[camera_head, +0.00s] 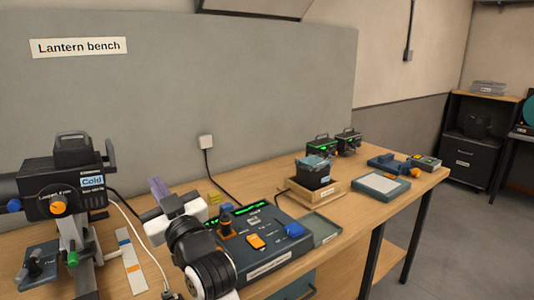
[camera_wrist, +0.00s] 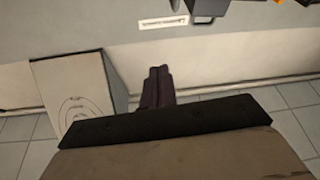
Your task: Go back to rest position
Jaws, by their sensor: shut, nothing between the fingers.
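My gripper (camera_head: 156,182) shows purple fingers pointing up and away above the bench, left of the fader console. In the wrist view my gripper (camera_wrist: 159,68) has its dark fingers together with nothing between them. The fader console (camera_head: 268,266) is a dark blue-grey box with a green-lit strip. It carries an orange cap (camera_head: 256,241), a blue cap (camera_head: 293,230) and a black knob on an orange base (camera_head: 226,221). My arm's black and white joints cover its left side.
A black lantern (camera_head: 52,188) on a stand is at left. A striped strip (camera_head: 129,262) and a white cable lie nearby. A wooden tray (camera_head: 296,203) with a dark container, a grey pad (camera_head: 381,184) and green-lit units (camera_head: 321,146) stand to the right. The wooden bench (camera_head: 345,215) has bare patches.

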